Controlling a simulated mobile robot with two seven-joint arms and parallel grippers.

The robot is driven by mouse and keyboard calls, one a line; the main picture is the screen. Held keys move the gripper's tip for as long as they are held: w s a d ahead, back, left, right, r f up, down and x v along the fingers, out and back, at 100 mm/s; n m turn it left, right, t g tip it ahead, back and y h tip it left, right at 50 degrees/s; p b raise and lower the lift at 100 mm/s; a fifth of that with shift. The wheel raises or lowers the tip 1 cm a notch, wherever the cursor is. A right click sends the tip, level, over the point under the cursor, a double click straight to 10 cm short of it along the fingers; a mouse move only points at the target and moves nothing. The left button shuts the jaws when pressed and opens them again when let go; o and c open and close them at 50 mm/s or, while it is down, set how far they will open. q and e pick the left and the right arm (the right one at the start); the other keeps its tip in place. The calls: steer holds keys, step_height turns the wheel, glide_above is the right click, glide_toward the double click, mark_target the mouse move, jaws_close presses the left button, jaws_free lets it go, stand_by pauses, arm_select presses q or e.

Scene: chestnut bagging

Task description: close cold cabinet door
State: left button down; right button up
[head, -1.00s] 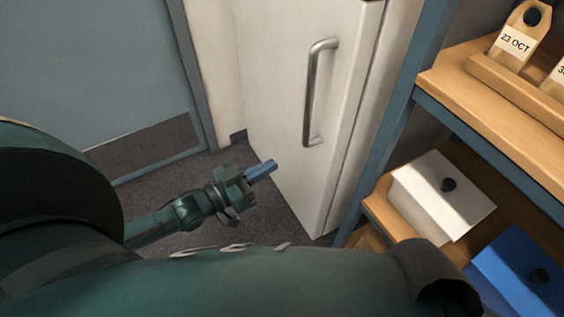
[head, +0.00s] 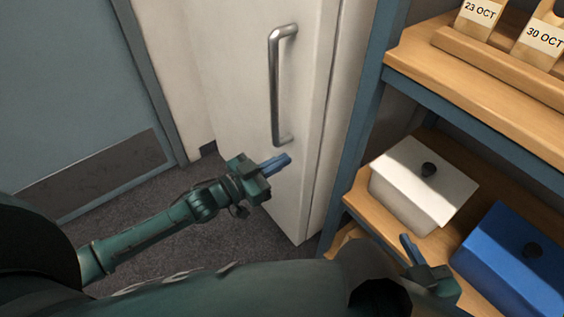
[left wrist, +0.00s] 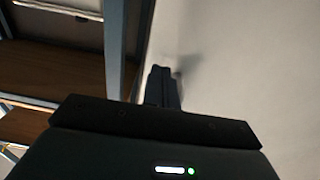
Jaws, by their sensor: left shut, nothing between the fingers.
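The white cold cabinet door (head: 235,90) stands upright in the head view, with a vertical metal handle (head: 275,88). A narrow dark seam runs along its right edge; I cannot tell whether it is fully closed. My left gripper (head: 284,161) is shut and empty, in front of the door's lower part, just below the handle. In the left wrist view its fingers (left wrist: 161,86) are close to a pale flat surface (left wrist: 235,75) and cast a shadow on it; contact is unclear. My right gripper (head: 411,250) is low at the right, by the shelf; its jaw state is unclear.
A blue-framed shelf unit (head: 368,130) stands right of the cabinet. A grey-blue door (head: 65,90) is at the left. Dark floor (head: 215,225) lies clear below.

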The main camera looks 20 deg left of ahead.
arm_select(q)
steer(key=shift+w+d, duration=0.35)
steer(key=shift+w, duration=0.05)
